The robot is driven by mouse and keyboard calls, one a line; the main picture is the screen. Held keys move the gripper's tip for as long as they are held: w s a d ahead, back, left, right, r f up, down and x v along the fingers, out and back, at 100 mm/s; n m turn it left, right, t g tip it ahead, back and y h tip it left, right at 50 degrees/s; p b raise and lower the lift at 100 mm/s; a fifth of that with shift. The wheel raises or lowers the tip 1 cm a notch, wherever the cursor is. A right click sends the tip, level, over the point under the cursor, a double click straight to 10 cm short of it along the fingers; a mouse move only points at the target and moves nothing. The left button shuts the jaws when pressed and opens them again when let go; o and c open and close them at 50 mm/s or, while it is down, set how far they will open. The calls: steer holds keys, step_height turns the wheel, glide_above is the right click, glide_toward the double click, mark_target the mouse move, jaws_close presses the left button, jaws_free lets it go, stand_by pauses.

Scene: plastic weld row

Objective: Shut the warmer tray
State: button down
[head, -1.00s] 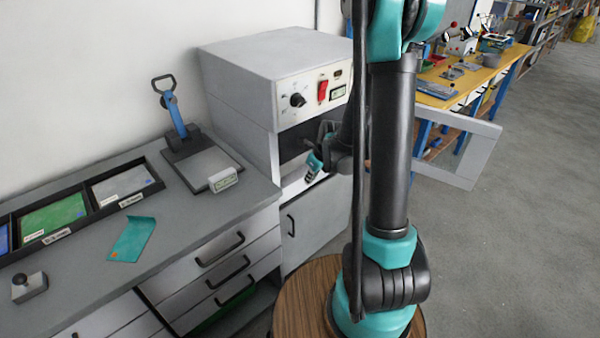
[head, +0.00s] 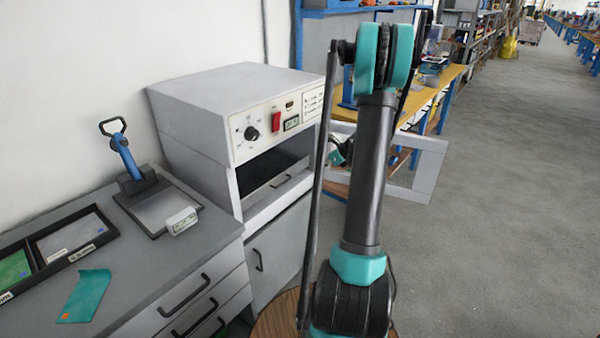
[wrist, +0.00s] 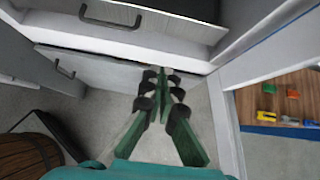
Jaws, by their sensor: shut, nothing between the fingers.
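The warmer (head: 235,110) is a grey box on the left in the head view, with a knob and red switch above a dark opening. Its tray (wrist: 165,22) shows a pale front with a dark bar handle at the top of the wrist view. The tray handle also shows low in the opening in the head view (head: 281,181). I cannot tell how far out the tray sits. My gripper (wrist: 165,74) is shut and empty, apart from the tray, with its tips below the tray front in the wrist picture. In the head view my arm mostly hides it.
The warmer's framed door (head: 428,170) stands open at the right; its pale frame (wrist: 228,125) is close right of my gripper. A cupboard door (head: 276,250) is below the warmer. A bench (head: 150,285) with drawers is left. Open floor lies right.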

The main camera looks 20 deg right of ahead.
mark_target(295, 169)
steer(key=shift+w+a+r+x, duration=0.1)
steer(key=shift+w+r+x, duration=0.25)
steer(key=shift+x, duration=1.75)
steer(key=shift+w+a+r+x, duration=0.15)
steer(key=shift+w+r+x, duration=0.15)
steer(key=shift+x, duration=1.8)
steer(key=shift+w+a+r+x, duration=0.1)
steer(key=shift+w+r+x, duration=0.25)
steer(key=shift+x, duration=1.75)
steer(key=shift+w+a+r, duration=0.1)
steer(key=shift+w+a, duration=0.65)
steer(key=shift+w, duration=0.3)
